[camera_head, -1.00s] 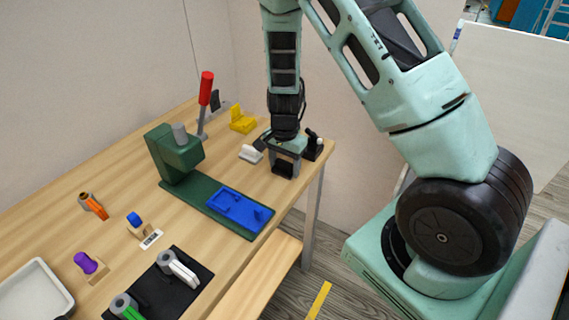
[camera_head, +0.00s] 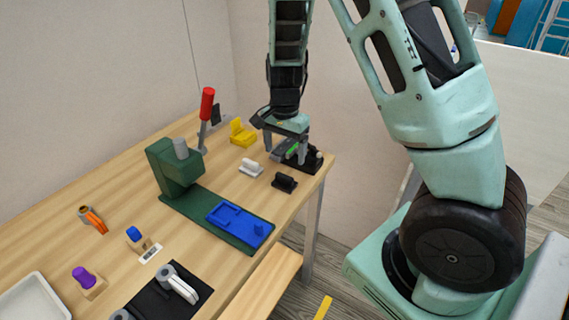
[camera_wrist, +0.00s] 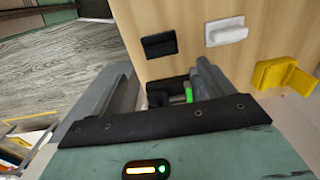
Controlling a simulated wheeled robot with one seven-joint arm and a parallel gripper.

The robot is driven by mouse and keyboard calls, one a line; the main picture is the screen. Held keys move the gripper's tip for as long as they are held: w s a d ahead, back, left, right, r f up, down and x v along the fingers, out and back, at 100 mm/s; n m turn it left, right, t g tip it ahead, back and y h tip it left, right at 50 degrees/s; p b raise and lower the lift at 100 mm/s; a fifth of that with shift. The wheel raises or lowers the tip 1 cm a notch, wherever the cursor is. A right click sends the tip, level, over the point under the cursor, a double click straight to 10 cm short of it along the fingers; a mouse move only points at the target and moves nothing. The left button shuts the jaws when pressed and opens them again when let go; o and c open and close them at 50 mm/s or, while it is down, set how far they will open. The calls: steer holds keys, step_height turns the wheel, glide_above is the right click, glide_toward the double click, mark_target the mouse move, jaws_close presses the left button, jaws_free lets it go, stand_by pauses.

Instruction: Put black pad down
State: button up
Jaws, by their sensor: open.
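The black pad (camera_head: 284,182) lies on the wooden table near its right front edge. It also shows in the wrist view (camera_wrist: 158,45), resting on the wood beyond the fingers. My gripper (camera_head: 287,154) is open and apart from the pad, above the table on the pad's far side in the head view. In the wrist view its two fingers (camera_wrist: 163,88) are spread, with nothing gripped between them.
A white pad (camera_head: 250,168) lies left of the black one. A black fixture (camera_head: 312,160) with a green part stands close under my gripper. A yellow block (camera_head: 242,133) stands behind. A green press with a blue tray (camera_head: 240,224) stands left.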

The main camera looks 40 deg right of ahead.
steer(key=s+a+r+n+y, duration=0.1)
steer(key=s+a+r+n, duration=0.35)
steer(key=a, duration=0.45)
steer(key=s+a+r+n+y, duration=0.1)
steer(key=s+a+r+n, duration=0.3)
steer(key=a, duration=0.4)
steer(key=s+a+r+n, duration=0.1)
steer(key=s+a+n, duration=0.2)
steer(key=s+n, duration=0.3)
steer(key=s+a+r+n+h, duration=0.1)
steer(key=s+a+n, duration=0.3)
steer(key=s+n, duration=0.3)
steer(key=s, duration=0.2)
steer(key=shift+s+a+r, duration=0.15)
steer(key=shift+s+a, duration=0.1)
steer(key=shift+s, duration=0.15)
